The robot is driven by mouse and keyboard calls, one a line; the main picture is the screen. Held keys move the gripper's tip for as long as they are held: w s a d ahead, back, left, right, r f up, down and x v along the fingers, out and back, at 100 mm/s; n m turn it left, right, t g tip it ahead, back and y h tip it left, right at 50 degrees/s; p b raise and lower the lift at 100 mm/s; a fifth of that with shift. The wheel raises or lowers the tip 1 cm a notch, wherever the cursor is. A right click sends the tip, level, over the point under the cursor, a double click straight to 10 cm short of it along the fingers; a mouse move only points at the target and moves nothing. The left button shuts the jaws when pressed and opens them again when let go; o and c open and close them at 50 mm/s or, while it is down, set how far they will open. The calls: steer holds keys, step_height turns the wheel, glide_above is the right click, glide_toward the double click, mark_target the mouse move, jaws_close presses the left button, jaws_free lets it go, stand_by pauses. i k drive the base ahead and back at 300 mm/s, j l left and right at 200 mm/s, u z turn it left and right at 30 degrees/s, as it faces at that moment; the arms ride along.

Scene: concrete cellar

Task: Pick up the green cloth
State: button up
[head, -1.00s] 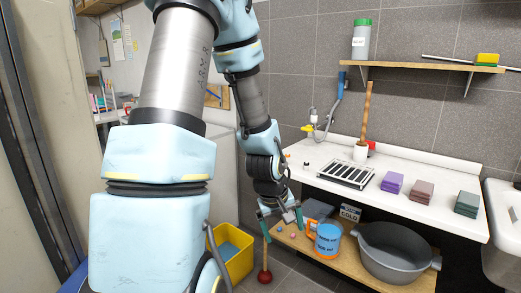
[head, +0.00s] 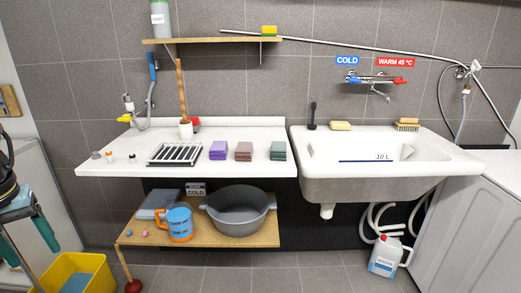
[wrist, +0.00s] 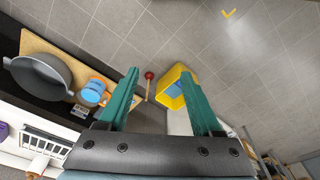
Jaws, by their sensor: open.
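The green cloth (head: 278,150) is a dark grey-green folded stack on the white counter (head: 240,168), at its right end in the head view. A brown cloth (head: 243,151) and a purple cloth (head: 218,150) lie in a row to its left. The green cloth is not visible in the wrist view. My gripper (wrist: 161,88) has two teal fingers spread wide apart, with nothing between them. In the head view it is at the far left edge, partly cut off, well away from the green cloth.
The sink (head: 385,155) adjoins on the right. A shelf (head: 205,41) hangs above. Below are a grey tub (head: 238,212), a blue jug (head: 179,223) and a yellow bucket (head: 62,270).

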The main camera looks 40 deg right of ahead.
mark_target(278, 152)
steer(key=l+u, duration=0.35)
steer(key=k+l+u, duration=0.15)
steer(key=u, duration=0.25)
steer(key=k+l+u, duration=0.15)
steer(key=k+l, duration=0.2)
steer(key=l, duration=0.25)
steer(key=k+l+u, duration=0.1)
steer(key=k+l, duration=0.3)
steer(key=l, duration=0.2)
steer(key=k+l+u, duration=0.15)
steer(key=k+l, duration=0.25)
steer(key=l, duration=0.1)
